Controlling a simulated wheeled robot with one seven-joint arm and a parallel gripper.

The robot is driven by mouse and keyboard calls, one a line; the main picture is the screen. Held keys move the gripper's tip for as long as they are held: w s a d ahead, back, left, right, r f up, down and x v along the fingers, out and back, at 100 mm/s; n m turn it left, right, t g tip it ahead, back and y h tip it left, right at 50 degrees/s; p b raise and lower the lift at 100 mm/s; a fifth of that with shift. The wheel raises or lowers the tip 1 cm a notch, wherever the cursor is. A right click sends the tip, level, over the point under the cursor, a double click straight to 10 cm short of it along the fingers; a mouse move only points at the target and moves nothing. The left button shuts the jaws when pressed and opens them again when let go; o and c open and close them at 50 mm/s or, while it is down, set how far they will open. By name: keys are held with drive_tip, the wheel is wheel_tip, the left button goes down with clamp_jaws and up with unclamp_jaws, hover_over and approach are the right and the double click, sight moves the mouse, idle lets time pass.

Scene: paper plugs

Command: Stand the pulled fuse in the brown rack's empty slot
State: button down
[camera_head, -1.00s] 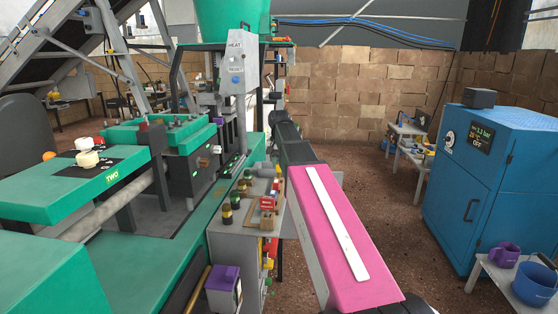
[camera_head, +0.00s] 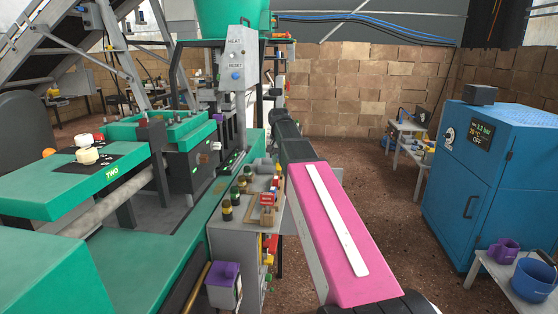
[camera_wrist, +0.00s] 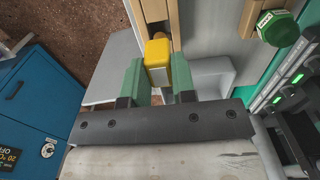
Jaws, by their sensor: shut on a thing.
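In the wrist view my gripper (camera_wrist: 160,82) has its two green fingers shut on a yellow fuse (camera_wrist: 158,48). The fuse sits upright between them, with its yellow top beyond the fingertips. Two tan-brown strips (camera_wrist: 174,20) flank the space just past the fuse. I cannot tell whether they belong to the rack or whether the fuse touches them. In the head view a small brown rack (camera_head: 253,222) lies on the grey bench, with red pieces (camera_head: 267,199) by it. My fingers and the held fuse cannot be made out there.
Green-capped pieces (camera_head: 235,194) stand left of the rack, and a green cap (camera_wrist: 277,27) shows in the wrist view. A purple-topped box (camera_head: 223,284) is on the bench's front. A green machine (camera_head: 110,178) stands left. A blue cabinet (camera_head: 490,185) stands right, past open floor.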

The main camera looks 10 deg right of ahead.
sight(279, 167)
drive_tip(key=shift+f, duration=1.55)
drive_tip(key=c, duration=0.9)
unclamp_jaws()
drive_tip(key=shift+o, duration=0.2)
drive_tip(key=shift+r, duration=3.5)
